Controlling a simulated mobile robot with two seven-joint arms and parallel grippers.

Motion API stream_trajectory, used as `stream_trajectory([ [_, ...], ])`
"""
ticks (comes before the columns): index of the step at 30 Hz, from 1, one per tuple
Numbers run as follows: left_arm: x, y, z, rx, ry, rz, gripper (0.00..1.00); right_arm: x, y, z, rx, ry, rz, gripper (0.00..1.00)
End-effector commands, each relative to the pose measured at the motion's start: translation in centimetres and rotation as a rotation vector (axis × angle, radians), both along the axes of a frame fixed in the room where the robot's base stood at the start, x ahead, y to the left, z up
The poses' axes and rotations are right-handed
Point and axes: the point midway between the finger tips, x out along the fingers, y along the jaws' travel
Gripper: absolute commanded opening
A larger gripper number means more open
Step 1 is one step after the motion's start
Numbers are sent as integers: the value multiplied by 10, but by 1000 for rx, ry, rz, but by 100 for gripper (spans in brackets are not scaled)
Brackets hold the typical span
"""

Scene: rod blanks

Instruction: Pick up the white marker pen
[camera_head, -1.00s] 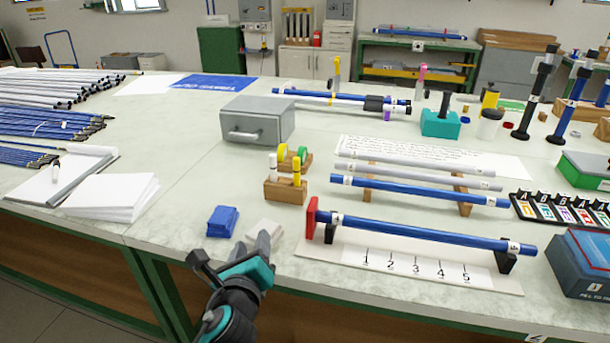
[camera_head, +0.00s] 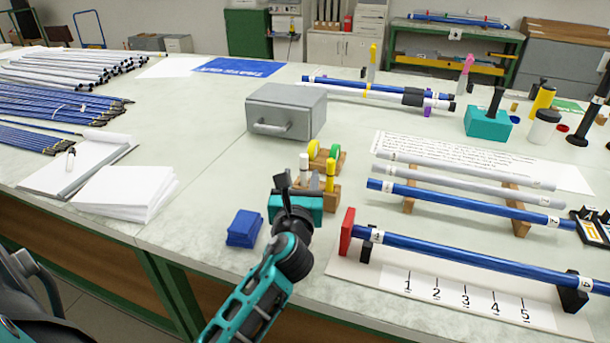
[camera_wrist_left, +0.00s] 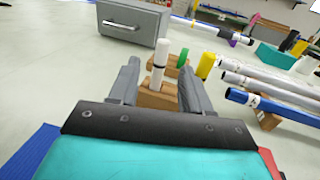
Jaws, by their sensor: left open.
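The white marker pen (camera_head: 304,166) stands upright in a small wooden block (camera_head: 321,200), to the left of a yellow marker (camera_head: 330,174). In the left wrist view, the white marker (camera_wrist_left: 159,62) shows between the two grey fingers, with the wooden block (camera_wrist_left: 157,98) beneath it. My left gripper (camera_head: 296,186) is open and empty, in front of the block in the head view; it partly covers the block. I cannot tell whether the fingers reach around the marker. The yellow marker (camera_wrist_left: 206,65) is outside the right finger in the wrist view. My right gripper is not in view.
A blue block (camera_head: 244,228) lies left of my left gripper. A grey box with a handle (camera_head: 286,111) stands behind. Blue and grey rods (camera_head: 465,206) lie on wooden supports to the right.

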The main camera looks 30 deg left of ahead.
Motion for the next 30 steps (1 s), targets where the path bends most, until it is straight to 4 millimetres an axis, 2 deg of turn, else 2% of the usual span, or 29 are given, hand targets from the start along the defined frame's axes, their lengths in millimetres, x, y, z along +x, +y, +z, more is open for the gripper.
stream_trajectory([
  [3,17,9,0,1,0,1,48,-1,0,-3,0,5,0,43],
  [11,34,18,1,-1,-2,1,48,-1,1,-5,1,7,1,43],
  [19,67,35,3,-1,-2,0,48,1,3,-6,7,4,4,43],
  [28,72,37,4,-1,0,-1,48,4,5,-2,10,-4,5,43],
  [30,72,37,4,-1,0,-1,44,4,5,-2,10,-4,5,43],
])
